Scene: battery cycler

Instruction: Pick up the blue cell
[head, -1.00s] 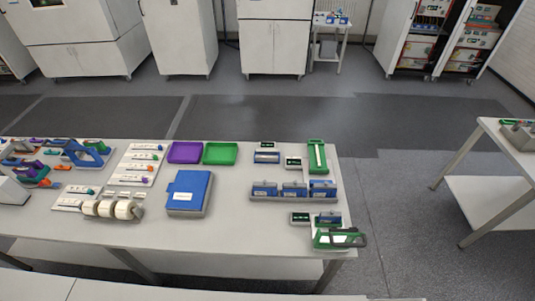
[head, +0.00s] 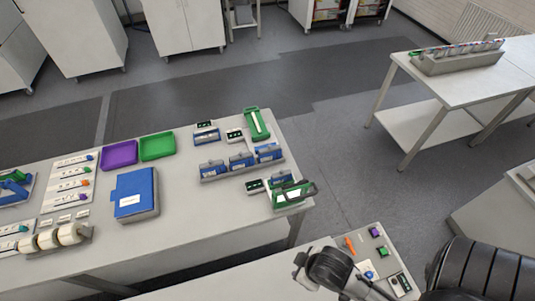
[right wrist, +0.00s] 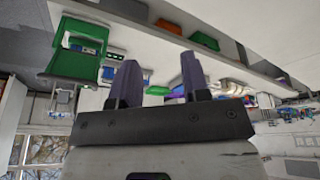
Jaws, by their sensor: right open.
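A pale panel (head: 352,240) lies on the near bench at the lower right in the head view. It carries small orange, purple and green pieces and a white card with a small blue piece (head: 368,274), which may be the blue cell; it is too small to be sure. My right arm reaches over this panel and partly hides it. In the right wrist view my right gripper (right wrist: 158,85) is open, with its two dark purple fingers apart and nothing seen between them. Green (right wrist: 167,25) and orange (right wrist: 204,41) pieces show beyond the fingers. My left gripper is not in view.
A side table at right bears a grey rack (head: 455,63) of coloured items. Open floor lies between them.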

